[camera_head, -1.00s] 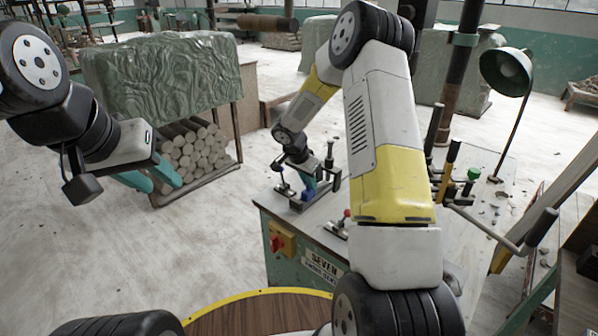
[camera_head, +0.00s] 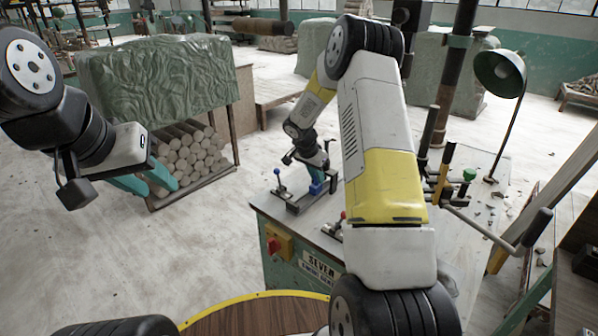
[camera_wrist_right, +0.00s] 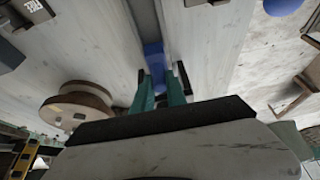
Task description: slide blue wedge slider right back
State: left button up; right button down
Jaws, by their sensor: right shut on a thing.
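The blue wedge slider (camera_head: 317,188) sits on a dark guide track (camera_head: 299,205) on the workbench. It also shows in the right wrist view (camera_wrist_right: 153,58) at the ends of my fingers. My right gripper (camera_head: 319,179) reaches down from behind, its teal fingers shut on the slider; the contact is small in the head view. In the right wrist view my fingers (camera_wrist_right: 160,85) point away from the camera. My left gripper (camera_head: 150,182) hangs empty over the floor at the left, its teal fingers apart.
A blue-knobbed lever (camera_head: 278,180) stands at the track's left end. Upright handles and levers (camera_head: 443,175), a lamp (camera_head: 499,75) and clay scraps occupy the bench's right side. A rack of logs (camera_head: 190,155) stands behind at left. A red switch (camera_head: 274,245) is on the bench front.

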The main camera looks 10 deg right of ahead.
jog(key=shift+w, duration=0.1)
jog(key=c, duration=1.3)
grip_release()
jog(key=shift+c, duration=0.2)
jog(key=v, duration=0.8)
jog(key=s+a+r+n+t+y, duration=0.15)
jog(key=s+r+n, duration=0.35)
jog(key=s+r, duration=1.25)
jog(key=s+a+r+n+t+y, duration=0.1)
jog(key=s+a+r+n+y, duration=0.1)
jog(key=s, duration=0.6)
jog(key=s+a+r+n+t+y, duration=0.1)
jog(key=s+a+n+y, duration=0.1)
jog(key=s, duration=0.7)
jog(key=shift+s+a+r+n, duration=0.4)
jog(key=shift+a+n, duration=0.45)
jog(key=shift+n, duration=0.15)
